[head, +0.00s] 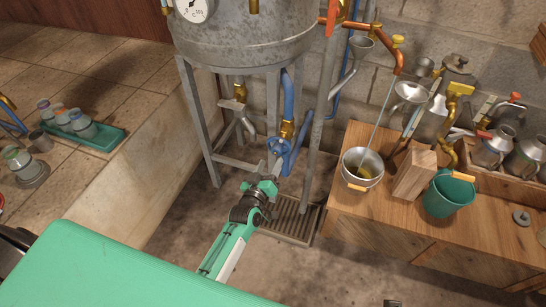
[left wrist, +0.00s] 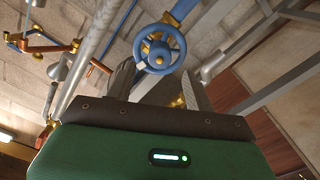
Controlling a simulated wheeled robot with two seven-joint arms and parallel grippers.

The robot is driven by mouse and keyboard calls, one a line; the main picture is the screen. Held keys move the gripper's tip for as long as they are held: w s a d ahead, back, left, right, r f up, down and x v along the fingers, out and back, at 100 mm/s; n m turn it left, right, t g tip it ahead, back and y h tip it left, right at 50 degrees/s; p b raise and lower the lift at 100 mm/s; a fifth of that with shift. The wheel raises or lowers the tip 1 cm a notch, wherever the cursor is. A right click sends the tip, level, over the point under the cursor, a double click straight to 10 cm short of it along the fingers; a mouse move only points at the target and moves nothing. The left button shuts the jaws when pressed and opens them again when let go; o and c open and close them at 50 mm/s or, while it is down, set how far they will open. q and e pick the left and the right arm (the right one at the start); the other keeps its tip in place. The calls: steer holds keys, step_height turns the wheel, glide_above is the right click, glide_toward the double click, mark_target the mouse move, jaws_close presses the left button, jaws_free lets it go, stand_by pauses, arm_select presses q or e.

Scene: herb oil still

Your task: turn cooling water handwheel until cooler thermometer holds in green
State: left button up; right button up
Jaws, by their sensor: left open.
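The blue handwheel (head: 279,146) sits low on the blue pipe beside the steel vessel's legs. In the left wrist view, the handwheel (left wrist: 175,38) shows its round rim, spokes and brass-coloured hub. My left gripper (head: 272,172) is close in front of the handwheel in the head view. Its two fingers (left wrist: 157,75) are apart in the left wrist view, with the wheel beyond and between them; I cannot tell whether they touch it. A white dial marked °C (head: 192,9) is cut off at the top of the head view; no green band is readable. My right gripper is not in view.
The steel vessel (head: 243,48) stands on grey legs around the pipework. A wooden bench (head: 375,228) at right carries a metal pail (head: 362,167), a teal bucket (head: 448,194) and metal cans. A floor grate (head: 290,219) lies below the wheel. A teal tray (head: 100,139) with jars is at left.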

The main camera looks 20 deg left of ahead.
arm_select(q)
steer(key=s, duration=0.9)
steer(key=shift+a, duration=0.15)
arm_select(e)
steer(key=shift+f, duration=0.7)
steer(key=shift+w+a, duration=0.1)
